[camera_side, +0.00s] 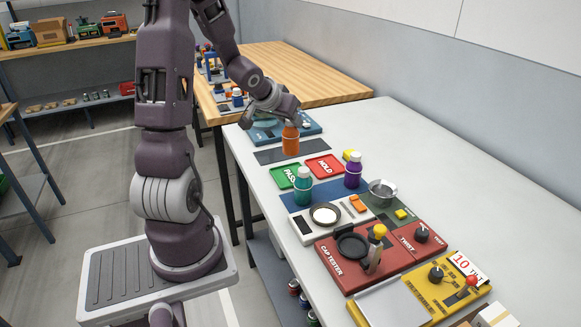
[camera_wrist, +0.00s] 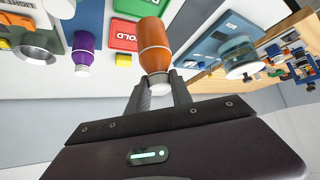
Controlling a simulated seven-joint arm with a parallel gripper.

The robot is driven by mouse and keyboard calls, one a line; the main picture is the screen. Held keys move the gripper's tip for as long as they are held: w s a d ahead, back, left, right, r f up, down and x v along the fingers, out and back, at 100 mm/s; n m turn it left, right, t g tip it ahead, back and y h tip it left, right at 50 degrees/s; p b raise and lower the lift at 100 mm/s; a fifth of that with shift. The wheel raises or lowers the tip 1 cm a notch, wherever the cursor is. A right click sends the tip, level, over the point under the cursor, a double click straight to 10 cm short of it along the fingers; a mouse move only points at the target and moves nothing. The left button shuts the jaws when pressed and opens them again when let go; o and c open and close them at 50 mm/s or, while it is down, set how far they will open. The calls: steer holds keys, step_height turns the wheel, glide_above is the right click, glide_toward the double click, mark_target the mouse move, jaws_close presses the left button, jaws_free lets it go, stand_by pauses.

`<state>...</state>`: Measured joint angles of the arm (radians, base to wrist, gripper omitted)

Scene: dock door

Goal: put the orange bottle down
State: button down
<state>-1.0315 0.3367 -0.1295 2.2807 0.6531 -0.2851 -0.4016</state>
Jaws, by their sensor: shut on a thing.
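The orange bottle (camera_side: 291,141) is upright in the side view, over the dark mat (camera_side: 263,157) at the far part of the white bench. I cannot tell whether its base touches the mat. My gripper (camera_side: 289,121) is above it, shut on its white cap end. In the wrist view the orange bottle (camera_wrist: 154,45) extends away from my gripper (camera_wrist: 159,83), with the cap (camera_wrist: 160,79) between the fingers.
A teal bottle (camera_side: 303,187) and a purple bottle (camera_side: 353,170) stand near the trays, with a yellow block (camera_side: 349,154). A blue device (camera_side: 265,131) is behind the mat. A metal bowl (camera_side: 382,191) and red cap tester (camera_side: 340,263) are nearer. The bench's right strip is clear.

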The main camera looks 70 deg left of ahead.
mark_target(290, 146)
step_height(290, 146, down, 8)
steer(key=shift+f, duration=0.1)
steer(key=c, duration=1.1)
jaws_free()
steer(key=shift+c, duration=0.2)
